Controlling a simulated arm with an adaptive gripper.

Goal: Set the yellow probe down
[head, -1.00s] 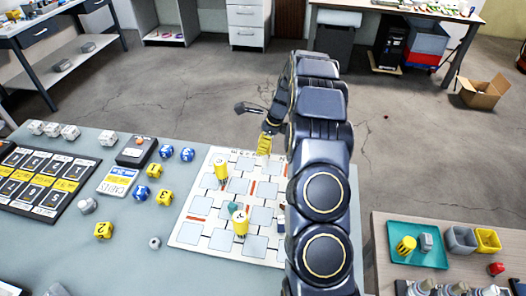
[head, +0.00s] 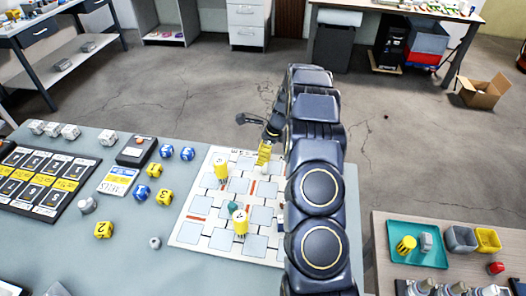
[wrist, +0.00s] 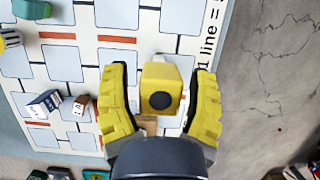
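The yellow probe (wrist: 160,72) is a blocky yellow piece with a round black spot, seen in the wrist view over the board's edge by the "1 line =" print. My gripper (wrist: 160,72) has a yellow ribbed finger on each side of it. A narrow gap shows between each finger and the probe, so the fingers look open around it. I cannot tell whether its base touches the board. In the head view my gripper (head: 264,152) is at the far right part of the white grid board (head: 187,233), and my arm hides part of that area.
Two yellow pieces (head: 221,170) (head: 240,222) and a teal piece (head: 234,206) stand on the board. Blue and yellow numbered dice (head: 141,192) lie to its left, beside a black card panel (head: 62,205). A side table holds a teal tray (head: 428,260).

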